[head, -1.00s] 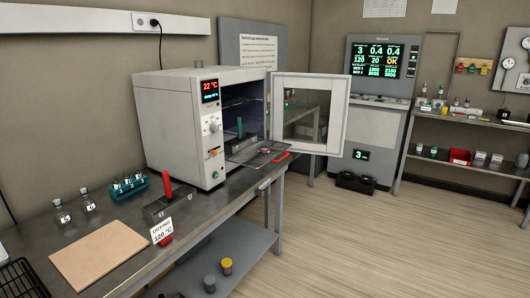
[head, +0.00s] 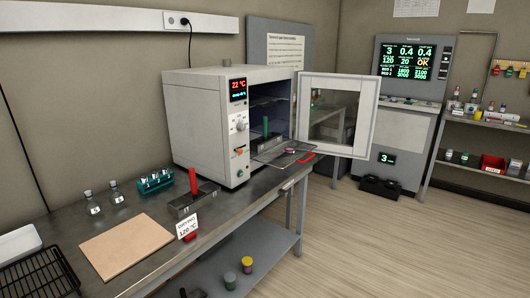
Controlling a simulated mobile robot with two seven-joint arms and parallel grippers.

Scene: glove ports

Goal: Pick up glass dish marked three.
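I cannot make out a glass dish marked three in the head view. Two small stoppered glass flasks, one on the left (head: 93,204) and one on the right (head: 117,193), stand upright on the bench, with marks too small to read surely. A small pinkish item (head: 291,151) lies on the pulled-out oven shelf (head: 270,158); I cannot tell what it is. Neither of my grippers is in view.
The oven (head: 205,115) has its door (head: 338,115) open to the right. A teal vial rack (head: 156,181), a red-handled metal block (head: 183,205), a drying sign (head: 187,226), a tan board (head: 125,245), a white tray (head: 18,242) and a black wire rack (head: 40,275) are on the bench.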

